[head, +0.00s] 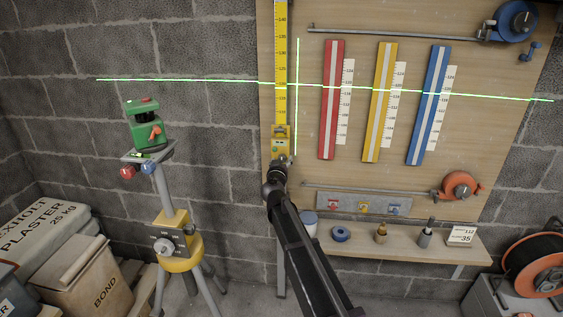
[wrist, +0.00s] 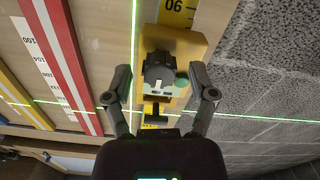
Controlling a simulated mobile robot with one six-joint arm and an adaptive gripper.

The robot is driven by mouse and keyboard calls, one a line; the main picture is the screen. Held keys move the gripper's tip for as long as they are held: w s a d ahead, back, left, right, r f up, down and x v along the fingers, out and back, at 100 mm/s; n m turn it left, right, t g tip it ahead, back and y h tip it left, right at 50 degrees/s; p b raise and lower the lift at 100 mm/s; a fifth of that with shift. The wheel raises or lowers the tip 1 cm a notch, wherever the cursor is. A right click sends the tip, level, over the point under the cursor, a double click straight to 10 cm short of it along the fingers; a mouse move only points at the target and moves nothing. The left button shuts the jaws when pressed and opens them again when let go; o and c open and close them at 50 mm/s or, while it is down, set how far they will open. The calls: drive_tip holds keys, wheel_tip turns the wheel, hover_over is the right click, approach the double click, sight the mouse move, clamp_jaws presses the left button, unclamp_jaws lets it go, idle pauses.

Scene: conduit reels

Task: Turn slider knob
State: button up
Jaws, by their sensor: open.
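A yellow slider block (head: 281,139) sits on the yellow vertical rule (head: 281,60) in the head view. In the wrist view the yellow slider (wrist: 197,47) carries a round dark grey knob (wrist: 158,66) with a white mark and a green round part (wrist: 181,79) beside it. My gripper (wrist: 160,73) is open, one finger on each side of the knob, with gaps visible on both sides. In the head view my gripper (head: 281,162) is just below the slider, and my arm hides part of the lower rule. Whether the fingertips reach the knob's depth I cannot tell.
Red (head: 331,100), yellow (head: 378,100) and blue (head: 429,105) strips hang on the wooden board (head: 490,130) to the right. A green laser level (head: 143,124) stands on a tripod (head: 172,245) at left, casting crossed green lines. A shelf (head: 400,246) with small items lies below right.

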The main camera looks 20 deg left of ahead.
clamp_jaws()
idle(0.3)
drive_tip(key=shift+n, duration=15.4)
